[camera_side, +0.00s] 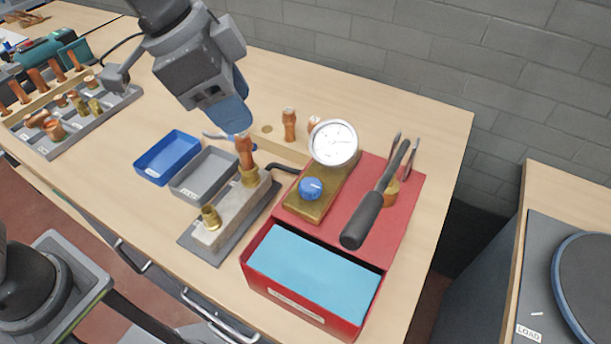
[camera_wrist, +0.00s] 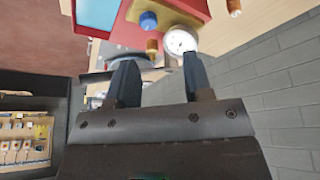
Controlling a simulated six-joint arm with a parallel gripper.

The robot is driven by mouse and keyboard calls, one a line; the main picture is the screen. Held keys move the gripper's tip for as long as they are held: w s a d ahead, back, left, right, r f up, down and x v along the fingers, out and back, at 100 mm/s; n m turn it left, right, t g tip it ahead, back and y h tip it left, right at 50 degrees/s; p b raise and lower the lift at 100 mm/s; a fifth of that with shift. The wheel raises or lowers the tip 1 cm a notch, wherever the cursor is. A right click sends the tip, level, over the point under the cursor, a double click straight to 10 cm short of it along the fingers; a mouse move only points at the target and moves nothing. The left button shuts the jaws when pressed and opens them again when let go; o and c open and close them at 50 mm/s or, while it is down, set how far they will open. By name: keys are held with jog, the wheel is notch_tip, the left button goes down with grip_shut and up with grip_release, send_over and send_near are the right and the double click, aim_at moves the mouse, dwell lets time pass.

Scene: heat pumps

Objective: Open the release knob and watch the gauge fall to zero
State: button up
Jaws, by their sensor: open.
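The blue release knob (camera_side: 311,188) sits on top of a brass block (camera_side: 303,211) on the red pump unit (camera_side: 405,190). The round white gauge (camera_side: 333,142) stands just behind it; its needle is too small to read surely. In the wrist view the knob (camera_wrist: 148,20) and the gauge (camera_wrist: 180,41) show beyond my fingers. My gripper (camera_side: 230,116) hangs in the air behind and left of the pump, apart from the knob. In the wrist view my gripper (camera_wrist: 160,78) has its two dark fingers spread, with nothing held between them.
A black pump handle (camera_side: 367,217) slants up at the knob's right. A grey fixture with copper and brass fittings (camera_side: 228,220) stands left, beside blue (camera_side: 167,158) and grey (camera_side: 203,176) trays. Upright copper pieces (camera_side: 289,125) stand behind.

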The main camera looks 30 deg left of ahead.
aim_at(308, 184)
jog(key=shift+m+g, duration=0.3)
jog(key=shift+m, duration=0.3)
jog(key=d+x, duration=0.1)
jog(key=x, duration=0.4)
jog(key=d+x, duration=0.1)
jog(key=x, duration=0.4)
jog(key=d+r+x, duration=0.1)
jog(key=x, duration=0.4)
jog(key=shift+w+d, duration=0.1)
jog(key=shift+d, duration=0.1)
jog(key=c, duration=0.6)
jog(key=shift+c, duration=0.2)
